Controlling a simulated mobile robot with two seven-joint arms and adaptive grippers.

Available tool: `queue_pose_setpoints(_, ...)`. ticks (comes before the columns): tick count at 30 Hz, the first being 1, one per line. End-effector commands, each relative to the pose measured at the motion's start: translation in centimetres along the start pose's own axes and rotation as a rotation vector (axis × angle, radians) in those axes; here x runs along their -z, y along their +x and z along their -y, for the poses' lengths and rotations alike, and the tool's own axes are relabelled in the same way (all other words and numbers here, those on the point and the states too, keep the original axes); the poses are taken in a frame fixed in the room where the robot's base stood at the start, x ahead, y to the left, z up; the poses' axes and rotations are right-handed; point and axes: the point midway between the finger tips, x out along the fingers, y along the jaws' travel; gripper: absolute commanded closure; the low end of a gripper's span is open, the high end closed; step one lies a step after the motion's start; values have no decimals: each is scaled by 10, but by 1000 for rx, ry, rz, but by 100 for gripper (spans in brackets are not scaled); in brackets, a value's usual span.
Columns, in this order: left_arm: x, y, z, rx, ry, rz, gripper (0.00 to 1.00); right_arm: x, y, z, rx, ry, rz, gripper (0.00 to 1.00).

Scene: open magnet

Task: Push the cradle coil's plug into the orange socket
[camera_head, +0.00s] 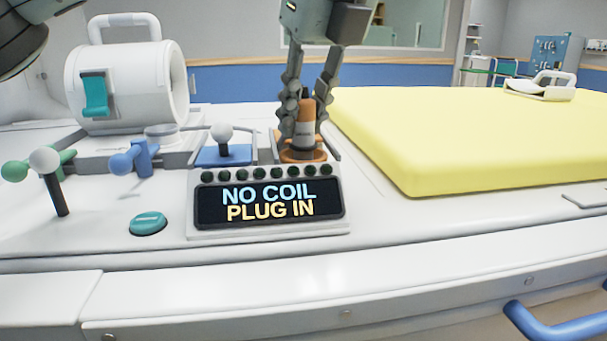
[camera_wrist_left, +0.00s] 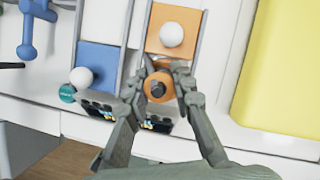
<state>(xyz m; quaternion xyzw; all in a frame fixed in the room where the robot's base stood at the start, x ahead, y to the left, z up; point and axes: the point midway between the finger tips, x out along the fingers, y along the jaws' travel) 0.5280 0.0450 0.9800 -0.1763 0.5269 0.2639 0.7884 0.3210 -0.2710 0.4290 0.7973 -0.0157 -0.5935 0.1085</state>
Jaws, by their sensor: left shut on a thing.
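My left gripper (camera_head: 305,110) points down and is shut on an upright plug (camera_head: 304,128) with a dark top, orange band and grey middle. The plug stands over the round orange socket (camera_head: 303,156), behind the display. I cannot tell how deep its lower end sits. In the left wrist view my left gripper (camera_wrist_left: 158,85) has a finger on each side of the plug (camera_wrist_left: 156,89), seen from above. The display (camera_head: 270,201) reads "NO COIL PLUG IN". No cable shows clearly, and I cannot tell which coil is the cradle coil. My right gripper is not in view.
A blue panel with a white ball knob (camera_head: 222,132) is left of the socket. A white cylinder with a handle (camera_head: 125,80), blue lever (camera_head: 135,160), green lever (camera_head: 38,165) and teal button (camera_head: 148,223) lie further left. A yellow mattress (camera_head: 460,130) lies right.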

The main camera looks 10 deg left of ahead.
Motion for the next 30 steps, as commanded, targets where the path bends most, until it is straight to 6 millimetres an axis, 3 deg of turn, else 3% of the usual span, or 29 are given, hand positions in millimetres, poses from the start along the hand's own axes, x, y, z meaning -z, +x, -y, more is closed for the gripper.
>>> queue_pose_setpoints(25,4,10,0,0,0,0,100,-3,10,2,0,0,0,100)
queue_pose_setpoints(26,4,10,0,0,0,0,76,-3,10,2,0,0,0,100)
queue_pose_setpoints(30,4,10,0,0,0,0,58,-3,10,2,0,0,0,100)
